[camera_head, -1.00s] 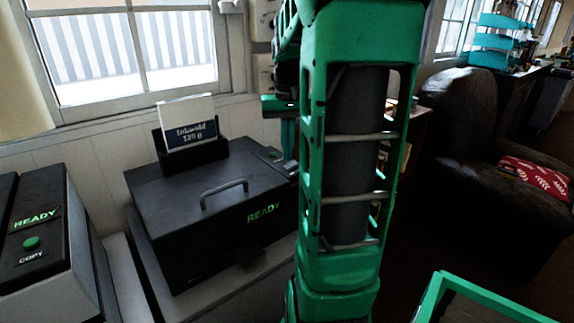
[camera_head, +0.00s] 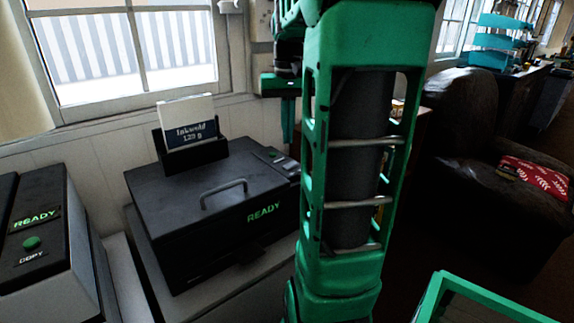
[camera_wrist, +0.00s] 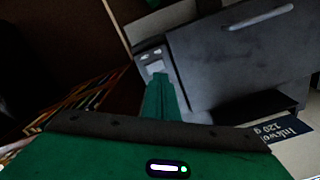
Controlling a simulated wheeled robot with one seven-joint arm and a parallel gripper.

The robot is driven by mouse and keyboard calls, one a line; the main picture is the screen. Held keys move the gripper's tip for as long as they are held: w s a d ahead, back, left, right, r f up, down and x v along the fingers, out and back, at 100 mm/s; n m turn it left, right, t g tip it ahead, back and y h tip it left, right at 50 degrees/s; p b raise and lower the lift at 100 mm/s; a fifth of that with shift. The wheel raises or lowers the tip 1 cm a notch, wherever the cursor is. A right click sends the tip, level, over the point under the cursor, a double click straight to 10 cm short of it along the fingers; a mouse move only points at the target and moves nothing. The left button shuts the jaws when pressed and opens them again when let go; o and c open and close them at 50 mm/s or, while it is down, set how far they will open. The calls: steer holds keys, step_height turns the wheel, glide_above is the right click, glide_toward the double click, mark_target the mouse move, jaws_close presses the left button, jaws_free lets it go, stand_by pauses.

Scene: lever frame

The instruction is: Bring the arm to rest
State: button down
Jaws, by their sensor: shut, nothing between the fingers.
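My green arm rises upright in the middle of the head view, in front of the right end of a black printer (camera_head: 190,225). My gripper (camera_head: 288,138) hangs from the arm's far side, pointing down, above and behind the printer's right rear corner. In the wrist view its green fingers (camera_wrist: 160,80) are together with nothing between them. Beyond the fingertips is the printer's small panel (camera_wrist: 153,62) with the dark lid (camera_wrist: 245,55) to its right. The gripper appears apart from the printer, though the exact gap is hard to tell.
A paper pack (camera_head: 188,122) labelled Inkwold stands in the printer's rear holder. A grey copier (camera_head: 40,250) reading READY is at the left. A dark armchair (camera_head: 455,130) with a red patterned cushion (camera_head: 535,177) is at the right. A window (camera_head: 125,50) is behind.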

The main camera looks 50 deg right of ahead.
stand_by(0.4)
steer(key=s+a+f+n, duration=0.2)
steer(key=s+a+f, duration=1.1)
steer(key=a, duration=0.3)
steer(key=shift+s+a, duration=0.2)
steer(key=shift+s, duration=0.15)
steer(key=shift+f, duration=0.1)
